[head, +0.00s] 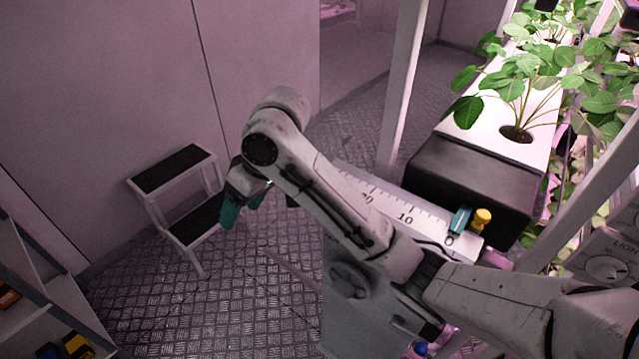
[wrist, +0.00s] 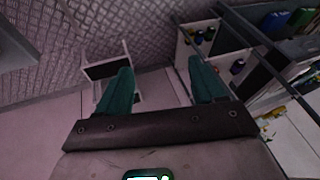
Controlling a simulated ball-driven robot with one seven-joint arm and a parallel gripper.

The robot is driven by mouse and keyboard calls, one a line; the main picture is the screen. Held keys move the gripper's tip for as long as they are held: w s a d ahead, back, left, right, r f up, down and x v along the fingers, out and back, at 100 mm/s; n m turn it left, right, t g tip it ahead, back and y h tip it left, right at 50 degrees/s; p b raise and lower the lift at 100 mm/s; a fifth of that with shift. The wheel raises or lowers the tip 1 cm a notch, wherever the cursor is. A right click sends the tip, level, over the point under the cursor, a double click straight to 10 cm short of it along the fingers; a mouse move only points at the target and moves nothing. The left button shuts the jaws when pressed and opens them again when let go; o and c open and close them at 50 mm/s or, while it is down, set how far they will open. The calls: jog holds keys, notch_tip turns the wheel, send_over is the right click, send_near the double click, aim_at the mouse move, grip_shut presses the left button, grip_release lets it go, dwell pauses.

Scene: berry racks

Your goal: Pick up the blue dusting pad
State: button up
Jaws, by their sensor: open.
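I cannot make out a blue dusting pad for certain. A small teal block (head: 460,219) stands beside a yellow knob-like piece (head: 482,219) at the right end of a white ruled surface (head: 415,214) in the head view; whether the block is the pad I cannot tell. My gripper (head: 243,207) hangs over the floor to the left of that surface, in front of the step stool, well apart from the teal block. In the wrist view my gripper's two teal fingers (wrist: 161,78) are wide apart with nothing between them.
A step stool (head: 180,200) stands by the wall. Shelves (head: 45,300) with small coloured items are at the lower left; a shelf unit (wrist: 218,70) with bottles shows in the wrist view. A plant trough (head: 480,180) and white posts (head: 402,90) are at the right. Some metal floor is clear.

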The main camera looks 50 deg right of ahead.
jog(key=s+d+r+g+h, duration=0.1)
jog(key=d+r, duration=0.1)
jog(key=d, duration=0.3)
jog(key=s+d+r+m+g+h+p, duration=0.1)
jog(key=d+r, duration=0.1)
jog(key=d, duration=0.3)
jog(key=s+d+r+g+h+p, duration=0.1)
jog(key=d+r, duration=0.1)
jog(key=d, duration=0.4)
jog(key=shift+s, duration=0.35)
jog(key=shift+s+d+f+g+h, duration=0.15)
jog(key=shift+d+f+g+h, duration=0.15)
notch_tip(320, 180, down, 5)
jog(key=shift+r, duration=0.1)
jog(key=shift+s+d+f+p, duration=0.15)
jog(key=shift+f+p, duration=0.1)
jog(key=shift+f, duration=1.1)
jog(key=shift+s+d+f+p, duration=0.1)
jog(key=shift+d+f+p, duration=0.1)
jog(key=shift+f, duration=1.15)
jog(key=shift+c, duration=0.2)
jog(key=c, duration=1.1)
